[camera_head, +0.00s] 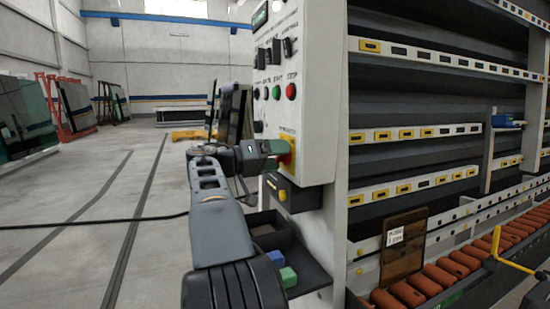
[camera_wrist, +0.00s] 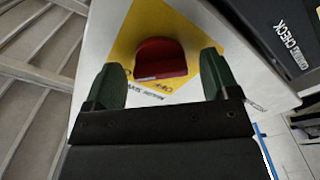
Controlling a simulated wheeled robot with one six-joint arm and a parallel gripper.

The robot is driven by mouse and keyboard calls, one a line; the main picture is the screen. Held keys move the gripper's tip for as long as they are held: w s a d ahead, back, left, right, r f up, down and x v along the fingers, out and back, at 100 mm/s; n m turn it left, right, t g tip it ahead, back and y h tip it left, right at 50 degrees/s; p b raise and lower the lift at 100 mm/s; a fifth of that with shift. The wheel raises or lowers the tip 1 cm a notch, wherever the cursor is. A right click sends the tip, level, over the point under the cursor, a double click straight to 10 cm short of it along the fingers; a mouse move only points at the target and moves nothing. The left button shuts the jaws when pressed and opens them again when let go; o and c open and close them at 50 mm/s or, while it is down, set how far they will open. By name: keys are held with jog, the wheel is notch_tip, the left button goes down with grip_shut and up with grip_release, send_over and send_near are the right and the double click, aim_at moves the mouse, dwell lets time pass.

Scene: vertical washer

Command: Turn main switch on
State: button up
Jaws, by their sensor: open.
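The main switch (camera_wrist: 161,58) is a red knob on a yellow square plate, seen close up in the wrist view. In the head view its yellow plate (camera_head: 288,140) shows low on the white control panel, and my gripper hides part of the switch. My gripper (camera_wrist: 163,75) is open, with one green finger on each side of the red knob. Gaps show between the fingers and the knob. In the head view my gripper (camera_head: 277,149) reaches the panel from the left. Whether the fingertips touch the plate I cannot tell.
Above the switch the panel holds a green button (camera_head: 276,92), a red button (camera_head: 291,91) and several black knobs. A black box (camera_head: 293,196) with a yellow button juts out below. An open tray (camera_head: 310,272) with coloured blocks is lower. The floor at left is mostly free.

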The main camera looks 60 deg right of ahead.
jog(key=p+v, duration=0.2)
jog(key=v, duration=1.2)
jog(key=shift+r, duration=0.1)
jog(key=s+a+f+n+t+y+p, duration=0.1)
jog(key=a+n+t+y+p, duration=0.3)
jog(key=a+p, duration=0.4)
jog(key=s+a+f+n+t+y+p, duration=0.2)
jog(key=a+n+t+y+p, duration=0.3)
jog(key=a+n+p, duration=0.2)
jog(key=s+a+f+n+t+y+p, duration=0.1)
jog(key=a+n+t+y+p, duration=0.4)
jog(key=a+p, duration=0.6)
jog(key=shift+s+a+f, duration=0.4)
jog(key=shift+a+f, duration=0.1)
jog(key=shift+f, duration=0.35)
jog(key=shift+s+a+f+n+y, duration=0.15)
jog(key=shift+a+n+y, duration=0.15)
jog(key=shift+a+y, duration=0.15)
